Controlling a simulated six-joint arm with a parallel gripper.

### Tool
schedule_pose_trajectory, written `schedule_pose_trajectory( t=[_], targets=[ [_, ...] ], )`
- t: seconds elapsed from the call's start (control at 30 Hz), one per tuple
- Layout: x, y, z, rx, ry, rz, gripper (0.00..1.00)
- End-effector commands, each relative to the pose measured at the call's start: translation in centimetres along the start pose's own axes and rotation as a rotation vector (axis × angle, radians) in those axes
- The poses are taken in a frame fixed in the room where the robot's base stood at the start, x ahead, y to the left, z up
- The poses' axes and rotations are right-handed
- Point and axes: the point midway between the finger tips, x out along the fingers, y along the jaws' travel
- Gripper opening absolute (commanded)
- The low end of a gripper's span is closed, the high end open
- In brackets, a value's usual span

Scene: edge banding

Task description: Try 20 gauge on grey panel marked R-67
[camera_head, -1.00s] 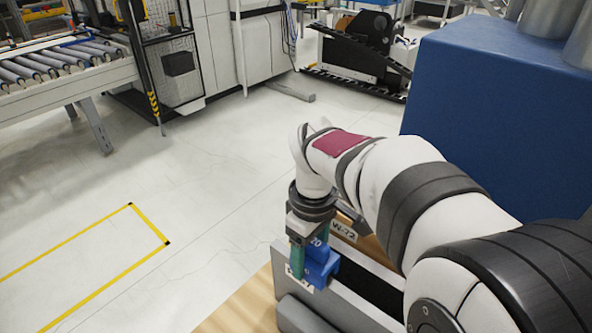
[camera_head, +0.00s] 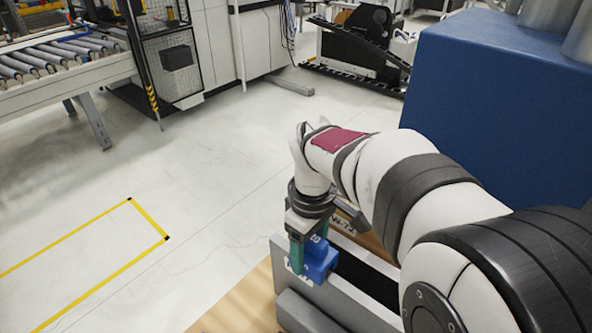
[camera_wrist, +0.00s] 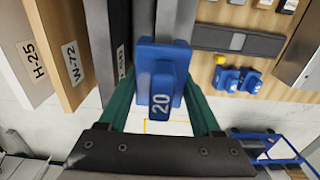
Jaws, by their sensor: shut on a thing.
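My gripper (camera_wrist: 160,88) has green fingers shut on a blue gauge (camera_wrist: 167,57) marked 20. The gauge also shows in the head view (camera_head: 321,259), where the wrist and a finger partly cover it. The grey panel (camera_head: 345,303) stands on edge below the gripper, and the gauge is at its upper edge. I cannot tell whether the gauge touches or straddles that edge. The panel's white label is partly hidden by a finger in the head view. In the wrist view the grey panel (camera_wrist: 105,30) is left of the gauge, its label only partly readable.
A wood panel (camera_wrist: 62,18) marked W-72 and a pale panel (camera_wrist: 22,50) marked H-25 stand beside the grey one. Two more blue gauges (camera_wrist: 228,79) (camera_wrist: 250,82) and a yellow item (camera_wrist: 220,59) lie on the wooden bench. A large blue block (camera_head: 490,120) stands at right.

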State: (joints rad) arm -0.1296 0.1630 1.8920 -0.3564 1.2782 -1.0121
Motion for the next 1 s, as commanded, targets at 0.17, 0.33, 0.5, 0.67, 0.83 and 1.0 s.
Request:
schedule_pose_trajectory(
  t=[0.17, 0.33, 0.5, 0.67, 0.83, 1.0],
  targets=[
    [0.22, -0.02, 0.02, 0.001, -0.001, -0.001, 0.03],
    [0.43, -0.02, 0.02, 0.0, -0.001, 0.0, 0.03],
    [0.6, -0.01, 0.02, 0.0, 0.0, 0.0, 0.03],
    [0.62, -0.01, 0.01, 0.0, 0.0, 0.0, 0.03],
    [0.61, -0.01, 0.01, 0.0, 0.0, 0.0, 0.85],
    [0.61, -0.01, 0.01, 0.0, 0.0, 0.0, 1.0]
  ],
)
